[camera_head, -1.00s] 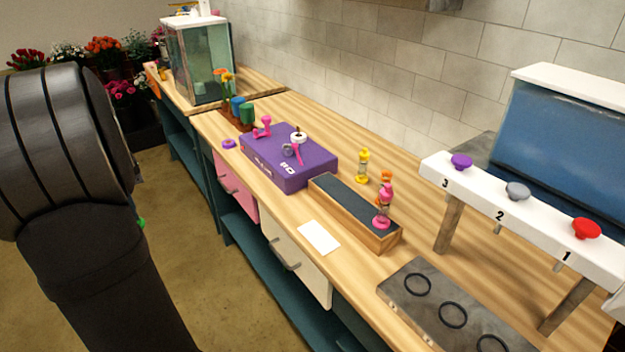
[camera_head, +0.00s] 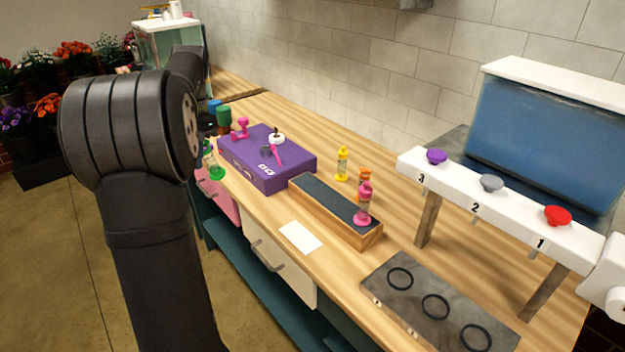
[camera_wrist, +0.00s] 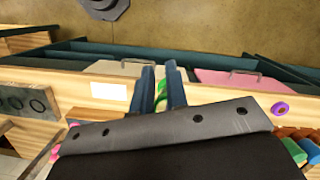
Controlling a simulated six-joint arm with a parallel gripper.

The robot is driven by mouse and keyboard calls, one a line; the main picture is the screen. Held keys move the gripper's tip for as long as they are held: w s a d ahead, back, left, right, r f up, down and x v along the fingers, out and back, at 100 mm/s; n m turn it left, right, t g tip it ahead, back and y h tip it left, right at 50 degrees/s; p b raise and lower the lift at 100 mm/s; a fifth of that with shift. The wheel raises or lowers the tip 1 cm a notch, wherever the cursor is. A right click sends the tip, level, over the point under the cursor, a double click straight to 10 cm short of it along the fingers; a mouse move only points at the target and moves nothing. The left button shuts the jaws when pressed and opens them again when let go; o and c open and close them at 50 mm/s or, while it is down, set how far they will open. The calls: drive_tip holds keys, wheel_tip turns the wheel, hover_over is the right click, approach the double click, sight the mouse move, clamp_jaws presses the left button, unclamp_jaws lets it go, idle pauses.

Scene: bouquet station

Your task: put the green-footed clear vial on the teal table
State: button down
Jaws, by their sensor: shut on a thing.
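My gripper (camera_wrist: 162,88) is shut on the green-footed clear vial (camera_head: 213,164), whose green foot hangs downward in the head view. The vial is held in the air by the bench's front edge, in front of the pink drawer and left of the purple box. In the wrist view a green part of it (camera_wrist: 161,94) shows between the two blue-grey fingers; the rest is hidden by them. I cannot make out a separate teal table; teal shelving (camera_head: 268,285) shows under the wooden bench.
On the bench (camera_head: 330,262) stand a purple box (camera_head: 255,172) with pink pieces, a dark-topped wooden block (camera_head: 318,200), a yellow vial (camera_head: 342,163) and a pink-footed vial (camera_head: 364,205). A white rack (camera_head: 510,212) and a grey ringed plate (camera_head: 425,300) are at right.

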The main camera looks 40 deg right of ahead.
drive_tip(key=s+d+m+t+h, duration=0.1)
drive_tip(key=s+d+m, duration=0.6)
drive_tip(key=d, duration=0.5)
drive_tip(key=s+d+m+t+h, duration=0.1)
drive_tip(key=s+d+m+t, duration=0.1)
drive_tip(key=s+d+m, duration=0.8)
drive_tip(key=s+d+m+t, duration=0.1)
drive_tip(key=s+d+m, duration=0.3)
drive_tip(key=d, duration=1.1)
wheel_tip(320, 180, down, 14)
drive_tip(key=d+m+h, duration=0.2)
drive_tip(key=m+h, duration=0.2)
drive_tip(key=m, duration=0.6)
drive_tip(key=shift+w+d+t+h, duration=0.15)
drive_tip(key=shift+d+t+h, duration=0.15)
drive_tip(key=shift+t, duration=0.1)
